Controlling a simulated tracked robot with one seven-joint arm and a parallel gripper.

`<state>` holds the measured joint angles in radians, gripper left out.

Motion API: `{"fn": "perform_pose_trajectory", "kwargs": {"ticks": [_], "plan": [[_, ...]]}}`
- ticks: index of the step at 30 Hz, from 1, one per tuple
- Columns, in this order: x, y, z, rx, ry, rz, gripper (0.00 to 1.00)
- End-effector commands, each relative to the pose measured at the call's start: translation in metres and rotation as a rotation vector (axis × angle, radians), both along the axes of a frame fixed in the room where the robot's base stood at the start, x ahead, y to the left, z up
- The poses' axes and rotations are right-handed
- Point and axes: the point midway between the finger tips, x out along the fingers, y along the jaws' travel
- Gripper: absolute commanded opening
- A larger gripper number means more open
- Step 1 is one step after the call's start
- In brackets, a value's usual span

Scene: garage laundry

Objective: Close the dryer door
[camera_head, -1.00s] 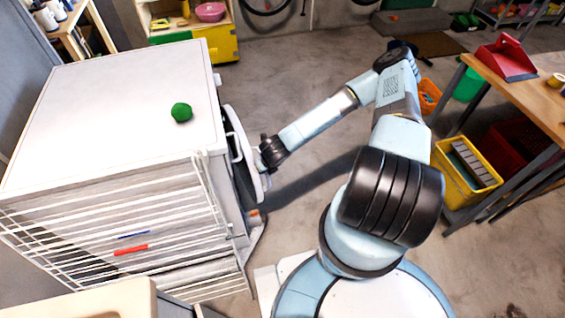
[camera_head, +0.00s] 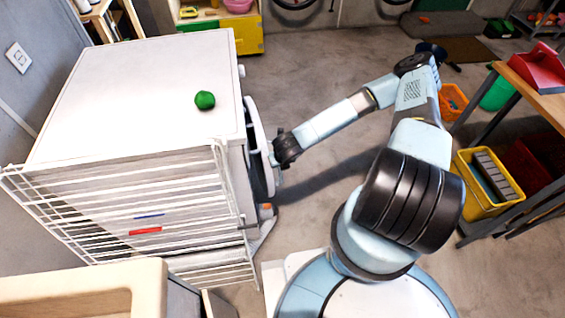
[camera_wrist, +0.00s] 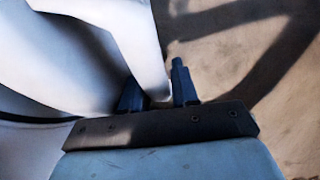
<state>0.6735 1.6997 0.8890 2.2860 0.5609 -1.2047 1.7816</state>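The white dryer (camera_head: 150,92) stands at the left in the head view. Its round white door (camera_head: 259,140) is on the right side, standing slightly away from the body with a dark gap behind it. My gripper (camera_head: 273,160) is at the outer face of the door, near its edge; its fingers are hard to make out there. In the wrist view my gripper (camera_wrist: 157,90) has its two dark fingers apart, with a white part of the door (camera_wrist: 145,50) reaching between them. I cannot tell whether both fingers touch it.
A white wire rack (camera_head: 140,205) stands in front of the dryer, and a green object (camera_head: 204,100) lies on top. A pale basin (camera_head: 70,290) is at the lower left. A workbench (camera_head: 540,95) and a yellow crate (camera_head: 487,205) are at the right.

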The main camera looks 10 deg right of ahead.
Motion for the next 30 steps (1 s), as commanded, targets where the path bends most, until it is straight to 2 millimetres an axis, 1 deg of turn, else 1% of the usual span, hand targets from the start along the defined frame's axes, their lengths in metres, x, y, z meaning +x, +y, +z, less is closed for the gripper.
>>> {"fn": "perform_pose_trajectory", "kwargs": {"ticks": [5,8,21,24,30], "plan": [[-0.002,-0.001,0.005,-0.001,0.001,0.001,0.29],[-0.007,-0.002,0.016,0.000,0.001,0.001,0.29],[-0.037,-0.008,0.091,-0.001,-0.001,0.003,0.29],[-0.043,-0.009,0.105,-0.001,-0.001,0.003,0.29],[-0.049,-0.011,0.122,0.000,0.000,0.000,0.29]]}}
